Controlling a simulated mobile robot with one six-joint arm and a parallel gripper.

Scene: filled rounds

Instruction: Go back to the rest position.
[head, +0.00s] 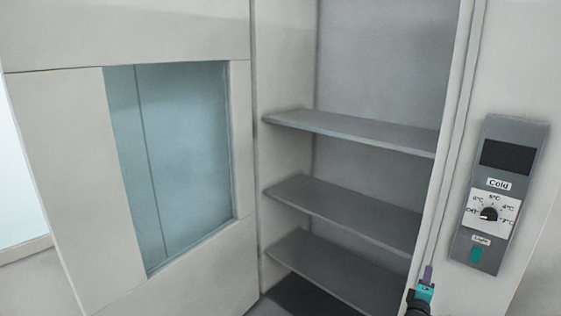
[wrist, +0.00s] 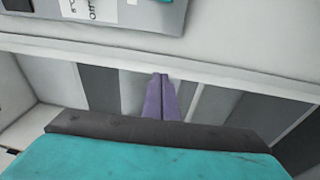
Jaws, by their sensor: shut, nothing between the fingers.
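My gripper (head: 427,274) shows at the lower right of the head view, in front of the right edge of an open cabinet. In the wrist view its two purple fingers (wrist: 161,97) lie together with nothing between them. The teal and dark gripper body fills the bottom of that view. The gripper is shut and empty, below and left of the control panel (head: 497,194).
The cabinet holds several empty grey shelves (head: 350,131). Its door (head: 60,170), with a bluish window (head: 185,160), stands open at the left. The panel has a dark display, a Cold dial (head: 489,213) and a green Light switch (head: 476,255).

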